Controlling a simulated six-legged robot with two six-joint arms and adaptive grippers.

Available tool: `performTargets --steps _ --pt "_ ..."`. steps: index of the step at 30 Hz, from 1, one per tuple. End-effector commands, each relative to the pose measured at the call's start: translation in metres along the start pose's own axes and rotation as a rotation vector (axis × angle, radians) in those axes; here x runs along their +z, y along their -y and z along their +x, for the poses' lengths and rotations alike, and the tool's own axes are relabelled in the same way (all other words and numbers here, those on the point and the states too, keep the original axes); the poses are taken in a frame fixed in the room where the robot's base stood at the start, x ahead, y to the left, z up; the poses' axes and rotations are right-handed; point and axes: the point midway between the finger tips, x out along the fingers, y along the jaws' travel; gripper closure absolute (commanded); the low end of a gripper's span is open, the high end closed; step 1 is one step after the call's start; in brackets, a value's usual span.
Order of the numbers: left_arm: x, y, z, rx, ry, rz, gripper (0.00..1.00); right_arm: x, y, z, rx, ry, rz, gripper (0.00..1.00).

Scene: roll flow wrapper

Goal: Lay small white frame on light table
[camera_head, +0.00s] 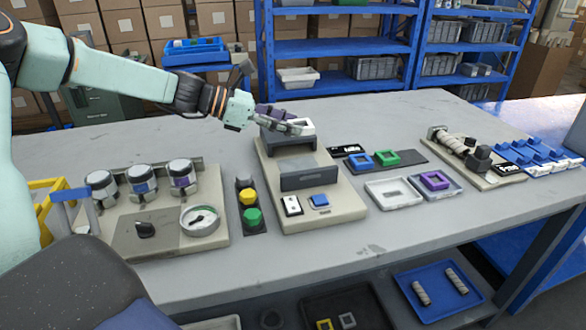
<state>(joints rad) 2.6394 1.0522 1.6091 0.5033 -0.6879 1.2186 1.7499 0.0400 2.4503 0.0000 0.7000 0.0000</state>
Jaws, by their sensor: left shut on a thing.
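My left gripper (286,122) reaches in from the left over the back of a beige bench unit (330,208) and is shut on the small white frame (307,127). The fingers cover part of the frame. The frame is at the top of the unit's dark grey raised block (288,143); I cannot tell whether it touches it. No surface is clearly marked as the light table. My right gripper is not in view.
Green frame (385,157) and blue frame (360,161) lie on a dark strip right of the unit. A gauge panel (150,215) stands left.

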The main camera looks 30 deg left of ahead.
Motion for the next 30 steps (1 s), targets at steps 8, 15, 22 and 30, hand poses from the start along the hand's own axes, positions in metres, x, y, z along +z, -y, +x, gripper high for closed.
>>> performTargets --steps 8,15,22,30 --pt "-0.043 -0.002 0.021 0.011 -0.003 -0.008 0.76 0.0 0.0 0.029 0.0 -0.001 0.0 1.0" --pt "-0.059 -0.002 0.027 0.011 -0.001 -0.005 0.76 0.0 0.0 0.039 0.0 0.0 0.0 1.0" --pt "-0.081 -0.002 0.034 0.011 -0.002 -0.008 0.76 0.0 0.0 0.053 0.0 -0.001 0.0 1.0" --pt "-0.093 -0.002 0.038 0.012 0.0 -0.006 0.76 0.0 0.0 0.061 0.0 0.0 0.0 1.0"
